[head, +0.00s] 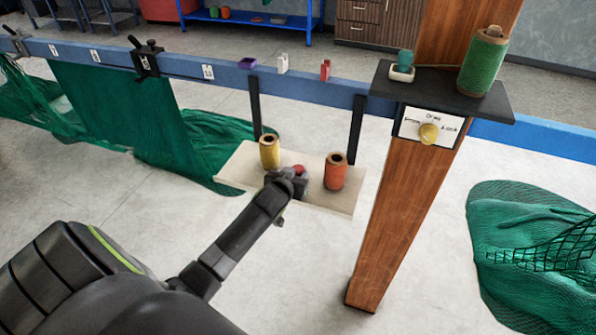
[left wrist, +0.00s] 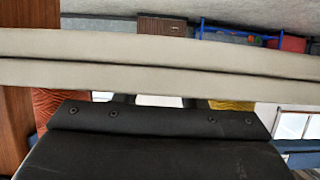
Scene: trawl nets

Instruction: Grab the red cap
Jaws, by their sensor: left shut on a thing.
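The red cap (head: 299,169) shows as a small red patch at the tip of my left gripper (head: 297,175) in the head view. My left gripper is shut on it, over the pale hanging shelf (head: 330,204), and hides most of it. The gripper is between a yellow spool (head: 269,152) and an orange spool (head: 336,172). In the left wrist view the dark gripper body fills the bottom, and the fingertips and cap cannot be made out. My right gripper is not in view.
A blue rail (head: 190,66) runs behind the shelf, with small purple, white and red items on top. A wooden post (head: 405,215) stands to the right, carrying a dark ledge (head: 440,92) with a green spool (head: 483,62). Green netting (head: 535,255) lies at right.

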